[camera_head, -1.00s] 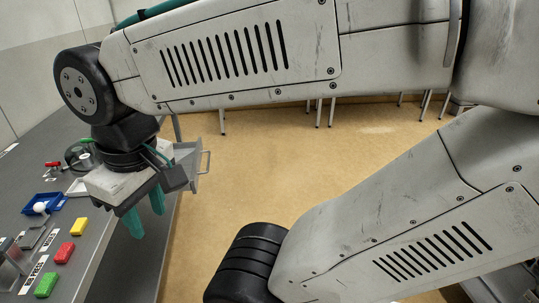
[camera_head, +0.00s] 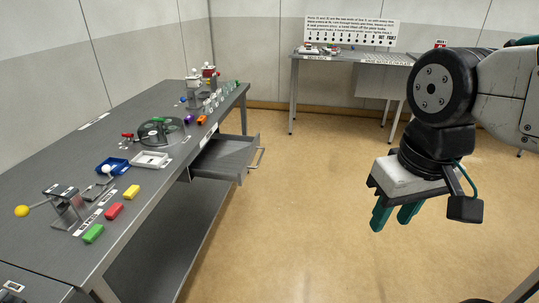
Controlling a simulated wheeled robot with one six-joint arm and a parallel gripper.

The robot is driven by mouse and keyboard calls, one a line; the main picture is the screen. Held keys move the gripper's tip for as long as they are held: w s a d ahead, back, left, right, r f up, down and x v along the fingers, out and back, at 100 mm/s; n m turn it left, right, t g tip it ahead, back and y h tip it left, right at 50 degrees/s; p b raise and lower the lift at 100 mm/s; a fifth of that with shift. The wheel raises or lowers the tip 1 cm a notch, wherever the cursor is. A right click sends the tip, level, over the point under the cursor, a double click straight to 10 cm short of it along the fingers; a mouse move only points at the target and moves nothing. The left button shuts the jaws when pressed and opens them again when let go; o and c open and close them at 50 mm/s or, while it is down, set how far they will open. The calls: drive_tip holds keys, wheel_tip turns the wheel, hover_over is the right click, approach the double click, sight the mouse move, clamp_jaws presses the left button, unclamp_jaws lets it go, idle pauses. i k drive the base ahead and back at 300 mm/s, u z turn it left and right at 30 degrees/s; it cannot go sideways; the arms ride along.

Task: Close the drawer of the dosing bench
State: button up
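The grey drawer (camera_head: 226,158) of the dosing bench stands pulled out from under the bench top (camera_head: 160,105), over the open floor. Its handle (camera_head: 257,158) is a bar on its right-facing front. The inside that shows looks empty. My gripper (camera_head: 394,218) hangs to the right of the drawer, fingers pointing down, well apart from the handle. Its two green fingers are spaced apart with nothing visible between them.
On the bench are green (camera_head: 93,233), red (camera_head: 114,211) and yellow (camera_head: 131,192) blocks, a blue tray (camera_head: 112,167), a white tray (camera_head: 150,159) and a round glass-like dish (camera_head: 160,132). A second table (camera_head: 350,58) stands at the back. The floor (camera_head: 290,220) between is clear.

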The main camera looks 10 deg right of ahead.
sight(228, 157)
drive_tip(key=z, duration=0.3)
drive_tip(key=i, duration=0.85)
drive_tip(key=u, duration=0.5)
drive_tip(key=k, duration=0.6)
drive_tip(key=u, duration=0.65)
drive_tip(key=i, duration=1.25)
drive_tip(key=z, duration=0.8)
drive_tip(key=i, duration=0.35)
drive_tip(key=z, duration=0.25)
